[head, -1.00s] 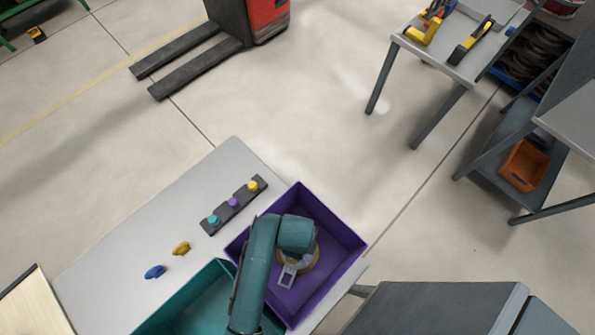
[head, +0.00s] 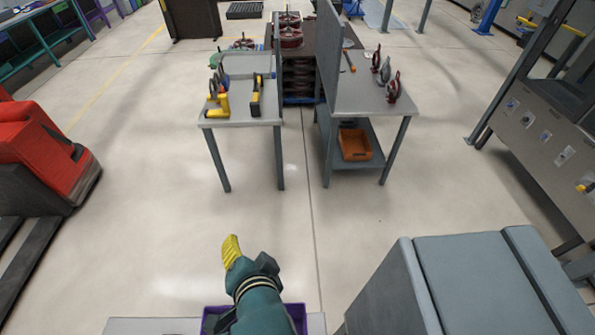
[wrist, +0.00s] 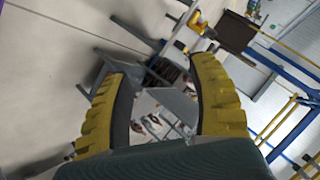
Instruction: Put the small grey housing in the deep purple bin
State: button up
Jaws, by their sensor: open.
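The deep purple bin (head: 297,314) shows only as a strip at the bottom of the head view; my arm covers its middle and the frame cuts off the rest. I cannot make out the small grey housing in any current view. My gripper (head: 231,250) is raised above and beyond the bin, with its yellow fingers pointing up and away. In the wrist view, my gripper (wrist: 160,75) has its two yellow fingers well apart with nothing between them. Only the distant room shows through the gap.
A grey cabinet (head: 470,275) stands close at the right. Two grey tables, one with yellow tools (head: 217,107) and one with an orange bin (head: 354,144) on its lower shelf, stand farther off. A red pallet truck (head: 40,155) is at the left. The floor between is clear.

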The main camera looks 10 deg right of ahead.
jog(key=s+d+r+n+t+h, duration=0.1)
jog(key=d+r+t, duration=0.3)
jog(key=r, duration=0.6)
jog(key=s+d+r+n+t+h, duration=0.1)
jog(key=s+d+r+n+t, duration=0.1)
jog(key=r, duration=0.9)
jog(key=s+d+r+n+t, duration=0.2)
jog(key=d+r+n+t, duration=0.2)
jog(key=r, duration=0.6)
jog(key=shift+s+d+r+n+t+h, duration=0.15)
jog(key=shift+d+r+n+t+h, duration=0.2)
jog(key=shift+d+t, duration=0.6)
jog(key=shift+d+f, duration=0.1)
